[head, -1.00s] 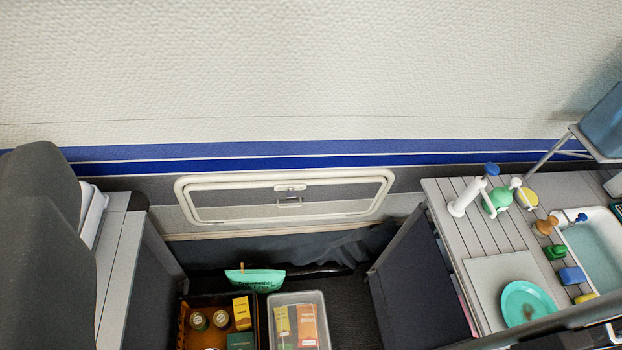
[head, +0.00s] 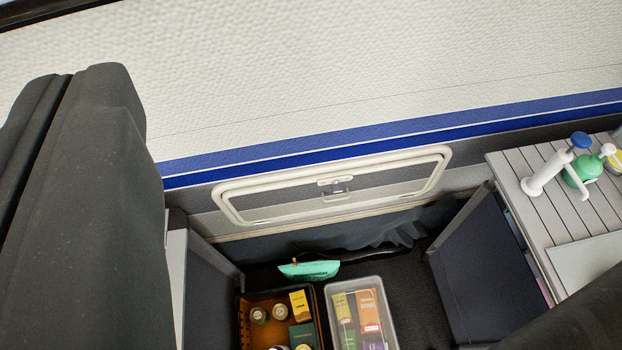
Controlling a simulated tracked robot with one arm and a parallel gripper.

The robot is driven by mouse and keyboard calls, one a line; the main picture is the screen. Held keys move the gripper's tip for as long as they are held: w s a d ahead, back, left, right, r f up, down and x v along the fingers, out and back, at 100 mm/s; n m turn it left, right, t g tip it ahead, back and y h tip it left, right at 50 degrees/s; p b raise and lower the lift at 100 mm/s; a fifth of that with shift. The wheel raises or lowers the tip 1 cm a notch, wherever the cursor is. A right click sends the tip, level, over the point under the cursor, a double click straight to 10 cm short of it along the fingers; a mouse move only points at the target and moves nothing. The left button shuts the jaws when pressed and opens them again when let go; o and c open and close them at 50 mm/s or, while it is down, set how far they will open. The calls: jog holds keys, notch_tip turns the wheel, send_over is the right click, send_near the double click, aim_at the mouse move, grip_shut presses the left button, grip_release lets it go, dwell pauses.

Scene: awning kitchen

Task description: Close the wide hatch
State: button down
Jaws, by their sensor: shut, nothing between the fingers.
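The wide hatch (head: 390,178) is in the lower part of the caravan wall, in the middle of the head view. It has a rounded pale frame (head: 225,207) and a small latch handle (head: 336,188) near its centre. The grey bands on its panel roughly line up with those on the wall, and the panel looks close to flush. I cannot tell whether a small gap is left at its edge. My gripper is not in view.
A large dark padded shape (head: 85,220) fills the left side. A slatted counter (head: 540,195) with a pump bottle (head: 545,175) stands at right. Below the hatch are an orange crate (head: 244,315), a clear bin (head: 388,325) and a green pouch (head: 310,269) on the dark floor.

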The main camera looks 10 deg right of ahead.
jog(key=w+a+f+m+t+b, duration=0.1)
jog(key=w+f+m+b, duration=0.15)
jog(key=w+f, duration=0.5)
jog(key=w+f+m+b, duration=0.2)
jog(key=w+f+m, duration=0.25)
jog(key=w, duration=0.55)
jog(key=w+d+f+m+h+b, duration=0.2)
jog(key=w+f+m, duration=0.3)
jog(key=f, duration=0.5)
jog(key=w+d+f+m+h+b, duration=0.2)
jog(key=w+f+m+h, duration=0.1)
jog(key=w+f, duration=0.55)
jog(key=m+g+h+b, duration=0.75)
jog(key=m+h, duration=0.35)
jog(key=m, duration=0.2)
send_near(364, 172)
jog(key=d, duration=0.4)
jog(key=shift+w+d+f+t+b, duration=0.1)
jog(key=shift+w+d+t+b, duration=0.15)
jog(key=shift+w+b, duration=0.35)
jog(key=shift+w+d+f+t+b, duration=0.1)
jog(key=shift+w+d+b, duration=0.2)
jog(key=shift+w, duration=0.6)
jog(key=shift+r, duration=0.1)
